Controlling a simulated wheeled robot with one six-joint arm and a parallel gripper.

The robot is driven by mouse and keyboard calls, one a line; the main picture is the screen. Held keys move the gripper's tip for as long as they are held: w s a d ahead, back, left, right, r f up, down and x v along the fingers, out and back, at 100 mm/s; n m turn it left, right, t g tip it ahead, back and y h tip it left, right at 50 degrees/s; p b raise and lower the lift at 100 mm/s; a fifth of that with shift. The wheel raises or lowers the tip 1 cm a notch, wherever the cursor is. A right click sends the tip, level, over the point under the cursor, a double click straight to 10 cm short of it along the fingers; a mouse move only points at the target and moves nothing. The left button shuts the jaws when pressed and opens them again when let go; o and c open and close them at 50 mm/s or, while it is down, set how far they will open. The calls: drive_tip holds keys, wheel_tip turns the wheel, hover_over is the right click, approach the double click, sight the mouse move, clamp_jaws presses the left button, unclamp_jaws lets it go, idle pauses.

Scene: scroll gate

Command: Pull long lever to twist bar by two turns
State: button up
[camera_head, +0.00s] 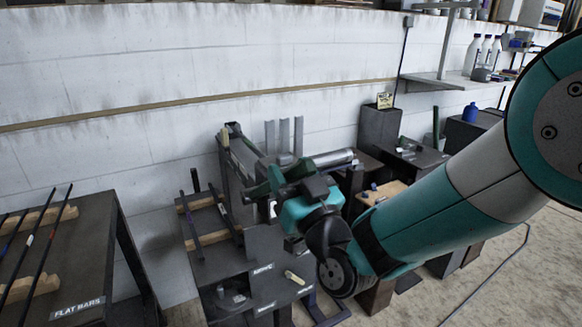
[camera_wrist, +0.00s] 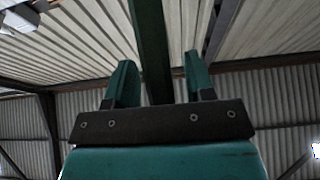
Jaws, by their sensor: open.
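My gripper (camera_head: 272,180) is in the middle of the head view, by a dark bench machine (camera_head: 232,160) and partly covering it. In the wrist view its two green fingers (camera_wrist: 159,58) stand apart. A dark green bar (camera_wrist: 150,30) runs between them in the picture. I cannot tell whether it is the long lever or a roof beam, or how far off it is. A silver cylinder (camera_head: 335,157) lies level just right of the gripper. I cannot make out the bar being twisted; the gripper and arm hide part of the machine.
A rack marked FLAT BARS (camera_head: 78,307) with long dark bars stands at left. A shorter stand (camera_head: 205,262) with bars on wooden blocks is left of the gripper. Dark cabinets (camera_head: 378,128) stand right, below a wall shelf (camera_head: 435,80). Bare floor shows at lower right.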

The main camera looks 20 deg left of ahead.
clamp_jaws()
drive_tip(key=shift+w+a+r+p, duration=0.15)
drive_tip(key=shift+w+r+p, duration=0.05)
drive_tip(key=shift+r+p, duration=0.2)
idle(0.4)
